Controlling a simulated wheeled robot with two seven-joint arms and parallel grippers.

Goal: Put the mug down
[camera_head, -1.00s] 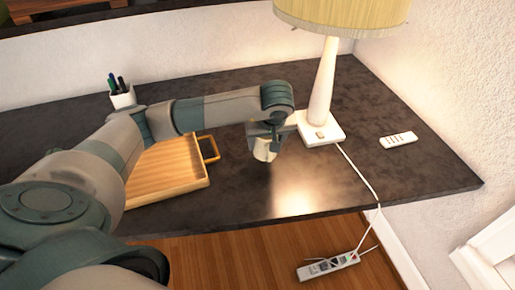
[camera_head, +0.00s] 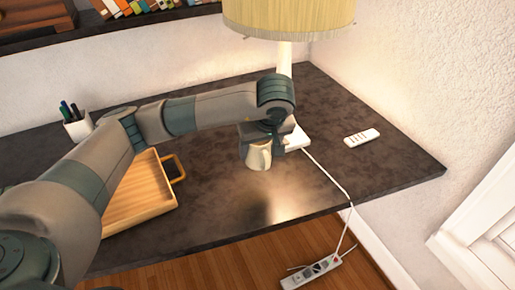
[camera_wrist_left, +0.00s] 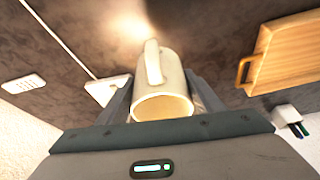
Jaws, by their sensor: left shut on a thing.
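A cream mug (camera_head: 258,156) is held in my left gripper (camera_head: 263,143) over the dark desk (camera_head: 330,120), close to the front edge. In the left wrist view the mug (camera_wrist_left: 162,88) sits between the two fingers of my left gripper (camera_wrist_left: 158,97), which are shut on it, with its handle toward the top of the picture. I cannot tell whether the mug's base touches the desk. My right gripper is not in view.
A wooden tray (camera_head: 128,207) with a handle lies left of the mug. A lamp (camera_head: 287,18) stands behind, its base partly hidden by my arm. A white remote (camera_head: 361,138) lies at right, and a pen cup (camera_head: 77,128) at far left. A cord crosses the desk to a power strip (camera_head: 312,271).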

